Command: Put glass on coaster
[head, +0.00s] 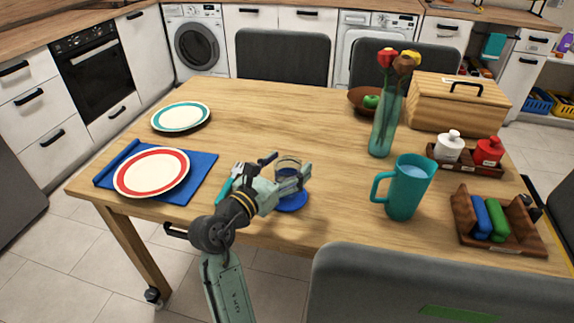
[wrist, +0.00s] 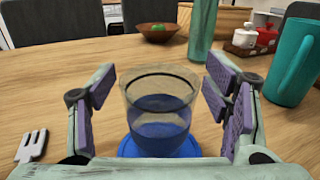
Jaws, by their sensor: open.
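The clear glass (wrist: 160,103) stands upright at the middle of the wrist view, between my gripper's two spread fingers, with visible gaps on both sides. It also shows in the head view (head: 288,167), partly hidden by my gripper. The blue round coaster (head: 292,202) lies on the table, and its rim shows under the glass in the wrist view (wrist: 128,149). The glass appears to stand on the coaster; the contact at its base is partly hidden. My gripper (wrist: 158,105) is open around the glass; it also shows in the head view (head: 285,167).
A fork (head: 230,182) lies left of my gripper. A teal pitcher (head: 405,187) stands to the right, with a flower vase (head: 384,125) behind it. A red-rimmed plate (head: 151,172) on a blue mat (head: 203,176) lies to the left. The table's middle is clear.

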